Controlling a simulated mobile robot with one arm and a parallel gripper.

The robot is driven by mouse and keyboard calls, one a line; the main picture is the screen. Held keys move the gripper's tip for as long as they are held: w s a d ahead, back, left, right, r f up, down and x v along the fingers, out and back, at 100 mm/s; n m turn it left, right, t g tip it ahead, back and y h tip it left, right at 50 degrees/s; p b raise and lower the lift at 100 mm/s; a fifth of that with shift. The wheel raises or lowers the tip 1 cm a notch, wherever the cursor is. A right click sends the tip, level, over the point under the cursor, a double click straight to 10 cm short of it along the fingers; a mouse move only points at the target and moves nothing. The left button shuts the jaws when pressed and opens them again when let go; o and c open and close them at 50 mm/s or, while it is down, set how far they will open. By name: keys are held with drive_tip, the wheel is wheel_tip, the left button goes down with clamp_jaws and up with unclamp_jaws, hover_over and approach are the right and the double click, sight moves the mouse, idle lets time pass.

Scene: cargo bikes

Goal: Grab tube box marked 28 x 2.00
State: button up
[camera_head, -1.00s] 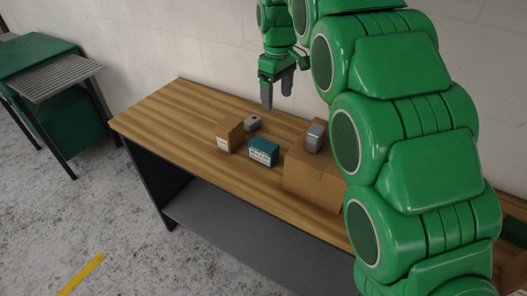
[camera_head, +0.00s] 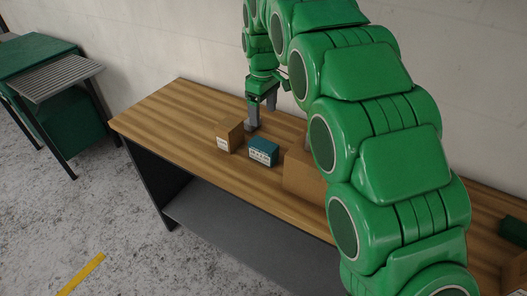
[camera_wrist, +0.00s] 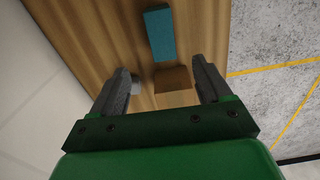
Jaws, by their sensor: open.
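A teal box (camera_head: 263,152) with a white label lies on the wooden bench top (camera_head: 180,110). A brown box (camera_head: 229,136) with a small white label stands to its left. The print on both labels is too small to read surely. My gripper (camera_head: 261,114) is open and empty, above the bench behind these boxes. In the wrist view, my gripper (camera_wrist: 159,65) has the brown box (camera_wrist: 171,79) showing between its fingers. The teal box (camera_wrist: 159,35) lies farther up the picture.
A small grey thing (camera_wrist: 136,84) is beside the left finger in the wrist view. A larger carton (camera_head: 303,175) stands right of the teal box, partly hidden by my arm. The bench's left end is clear. A wall (camera_head: 150,40) runs behind.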

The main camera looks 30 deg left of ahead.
sight(263, 143)
wheel_tip(263, 143, down, 10)
drive_tip(key=shift+r, duration=0.15)
drive_tip(key=shift+s+d+f, duration=0.1)
drive_tip(key=shift+f, duration=1.5)
drive_tip(key=shift+s+d+f, duration=0.1)
drive_tip(key=shift+f, duration=1.5)
drive_tip(key=shift+c, duration=0.2)
drive_tip(key=c, duration=1.1)
drive_tip(key=shift+r, duration=0.1)
